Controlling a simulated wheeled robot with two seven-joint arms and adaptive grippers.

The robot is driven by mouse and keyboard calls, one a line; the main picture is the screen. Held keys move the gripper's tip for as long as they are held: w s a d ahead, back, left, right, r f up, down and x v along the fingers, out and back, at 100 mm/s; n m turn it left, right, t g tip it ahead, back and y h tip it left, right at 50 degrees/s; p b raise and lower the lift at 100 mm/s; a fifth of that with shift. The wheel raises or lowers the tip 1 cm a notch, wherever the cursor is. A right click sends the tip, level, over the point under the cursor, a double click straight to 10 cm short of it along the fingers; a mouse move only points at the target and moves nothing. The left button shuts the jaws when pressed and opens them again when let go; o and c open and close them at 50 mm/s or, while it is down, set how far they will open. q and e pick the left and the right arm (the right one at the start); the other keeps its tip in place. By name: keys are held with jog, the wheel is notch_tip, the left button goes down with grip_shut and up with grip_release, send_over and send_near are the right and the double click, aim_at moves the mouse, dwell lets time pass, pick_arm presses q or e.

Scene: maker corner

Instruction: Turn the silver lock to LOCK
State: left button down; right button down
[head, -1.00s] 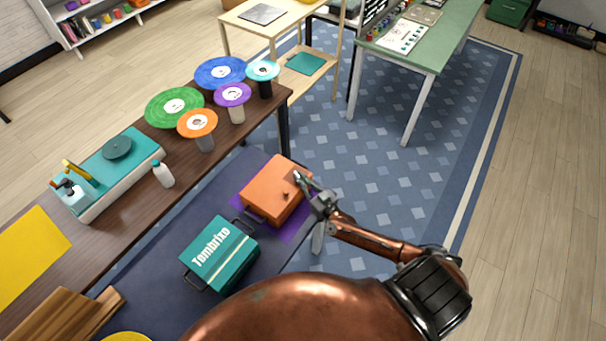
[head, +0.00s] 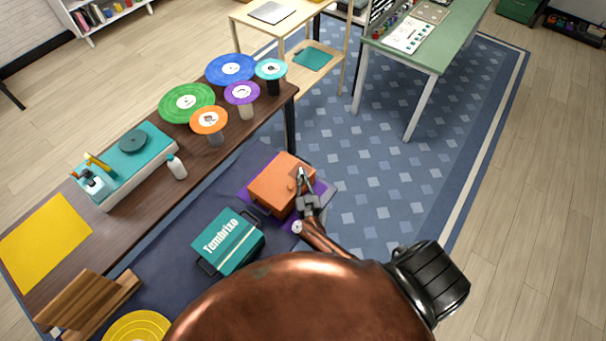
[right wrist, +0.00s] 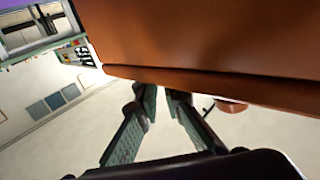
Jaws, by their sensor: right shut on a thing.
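The orange case (head: 272,187) lies on a purple mat beside the dark table; its underside edge fills the top of the right wrist view (right wrist: 220,40). My right gripper (head: 302,176) is at the case's right side, its fingers closed together there. In the right wrist view the fingertips (right wrist: 163,92) meet just under the case's edge. The silver lock itself is hidden at the fingertips, and its setting cannot be read. A small copper-coloured knob (right wrist: 231,105) shows just right of the fingers. My left gripper is out of view.
The dark table (head: 150,215) holds a teal record player (head: 112,172), a white bottle (head: 177,167) and several coloured discs on stands. The patterned blue rug (head: 385,150) to the right is clear.

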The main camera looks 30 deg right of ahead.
jog(key=shift+s+a+f+h, duration=0.1)
jog(key=shift+a+f+h, duration=0.05)
jog(key=shift+f+h, duration=0.15)
jog(key=c, duration=2.1)
grip_release()
jog(key=shift+s, duration=0.1)
jog(key=shift+s+a+f, duration=0.1)
jog(key=shift+s+a, duration=0.05)
jog(key=shift+s, duration=0.2)
jog(key=v, duration=0.7)
jog(key=r+v, duration=0.1)
jog(key=v, duration=0.2)
jog(key=shift+s+a, duration=0.15)
jog(key=shift+s, duration=0.2)
